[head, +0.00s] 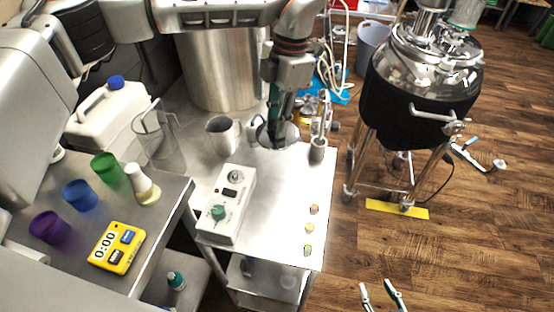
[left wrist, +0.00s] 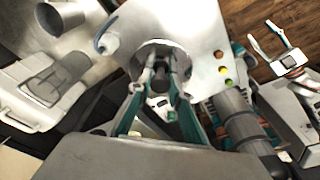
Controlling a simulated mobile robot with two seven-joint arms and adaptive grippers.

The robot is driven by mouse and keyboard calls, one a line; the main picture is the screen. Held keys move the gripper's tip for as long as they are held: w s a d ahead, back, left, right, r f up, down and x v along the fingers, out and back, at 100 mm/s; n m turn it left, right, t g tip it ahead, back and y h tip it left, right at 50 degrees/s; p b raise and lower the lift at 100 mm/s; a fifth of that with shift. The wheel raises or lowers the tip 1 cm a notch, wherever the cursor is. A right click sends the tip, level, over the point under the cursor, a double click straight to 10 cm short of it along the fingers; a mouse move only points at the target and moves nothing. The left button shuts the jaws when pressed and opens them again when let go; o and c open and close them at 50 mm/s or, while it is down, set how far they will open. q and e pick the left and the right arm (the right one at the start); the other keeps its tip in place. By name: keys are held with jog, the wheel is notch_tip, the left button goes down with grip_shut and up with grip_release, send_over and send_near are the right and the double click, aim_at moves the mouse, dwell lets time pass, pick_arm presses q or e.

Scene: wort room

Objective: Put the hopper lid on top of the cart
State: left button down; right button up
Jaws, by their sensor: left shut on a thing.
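The hopper lid (head: 290,136) is a round, shiny metal disc. My left gripper (head: 280,116) is shut on it from above, over the back part of the steel cart (head: 275,195). Whether the lid touches the cart top is hard to tell. In the left wrist view the lid (left wrist: 184,62) shows behind the fingers of my left gripper (left wrist: 160,78), with the cart top (left wrist: 190,18) beyond it. My right gripper (head: 384,297) is open and empty, low over the floor to the right of the cart.
The cart's middle is clear. A bench with a yellow timer (head: 117,247) is at left; a steel tank (head: 420,90) stands at right.

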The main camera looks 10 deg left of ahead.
pick_arm(q)
notch_tip(320, 180, down, 12)
jog(key=shift+f, duration=0.15)
dwell(0.4)
jog(key=c, duration=1.8)
grip_release()
jog(key=shift+f, duration=0.15)
jog(key=shift+c, duration=0.2)
jog(key=r, duration=0.4)
jog(key=w+r, duration=0.1)
jog(key=r, duration=0.3)
jog(key=d+r, duration=0.1)
jog(key=r, duration=0.3)
jog(key=shift+w+d, duration=0.1)
jog(key=shift+w, duration=0.1)
